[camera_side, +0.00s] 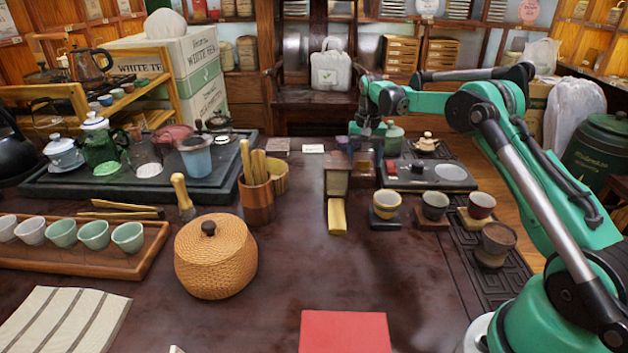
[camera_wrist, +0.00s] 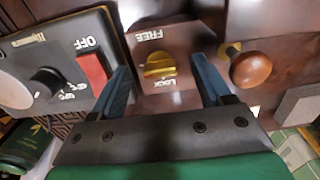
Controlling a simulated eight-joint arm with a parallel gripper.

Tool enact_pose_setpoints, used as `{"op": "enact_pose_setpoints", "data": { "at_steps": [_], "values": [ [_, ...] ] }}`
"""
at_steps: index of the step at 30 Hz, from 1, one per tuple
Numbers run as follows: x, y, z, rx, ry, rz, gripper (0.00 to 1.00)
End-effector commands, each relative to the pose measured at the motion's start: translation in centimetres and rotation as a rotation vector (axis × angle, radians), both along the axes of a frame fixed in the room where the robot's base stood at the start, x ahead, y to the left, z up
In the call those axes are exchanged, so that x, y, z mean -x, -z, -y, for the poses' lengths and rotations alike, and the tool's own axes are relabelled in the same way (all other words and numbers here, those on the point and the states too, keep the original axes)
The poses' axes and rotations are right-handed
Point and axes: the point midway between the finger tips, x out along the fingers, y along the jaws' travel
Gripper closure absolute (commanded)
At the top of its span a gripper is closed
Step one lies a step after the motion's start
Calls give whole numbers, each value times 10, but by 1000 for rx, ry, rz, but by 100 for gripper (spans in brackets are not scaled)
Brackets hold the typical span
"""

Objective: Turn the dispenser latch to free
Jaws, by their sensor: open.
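The dispenser latch (camera_wrist: 160,65) is a yellow knob on a brown panel (camera_wrist: 185,42) in the wrist view. The word FREE is printed above it and LOCK below it, both upside down in this view. I cannot tell which word the knob points to. My gripper (camera_wrist: 163,88) is open, with one blue finger on each side of the latch and a gap to it on both sides. In the side view my gripper (camera_side: 368,140) is above the small dark brown dispenser housing (camera_side: 363,168), and the latch is hidden there.
In the wrist view, a round wooden knob (camera_wrist: 250,70) is close to the right finger and a red block (camera_wrist: 92,68) close to the left one. A black hot plate unit (camera_side: 428,175) is right of the dispenser. Cups (camera_side: 386,203) stand in front.

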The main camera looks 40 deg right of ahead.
Motion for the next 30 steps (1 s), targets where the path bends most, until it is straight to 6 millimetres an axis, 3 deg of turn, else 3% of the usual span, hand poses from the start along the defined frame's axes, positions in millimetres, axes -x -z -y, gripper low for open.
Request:
{"op": "enact_pose_setpoints", "data": {
  "at_steps": [4, 9, 12, 27, 28, 30],
  "values": [
    [0, 0, 0, 0, 0, 0, 29],
    [0, 0, 0, 0, 0, 0, 77],
    [0, 0, 0, 0, 0, 0, 100],
    [0, -1, 0, 0, -96, 0, 100],
    [0, -1, 0, 0, -96, 0, 52],
    [0, -1, 0, 0, -96, 0, 32]
  ]
}}
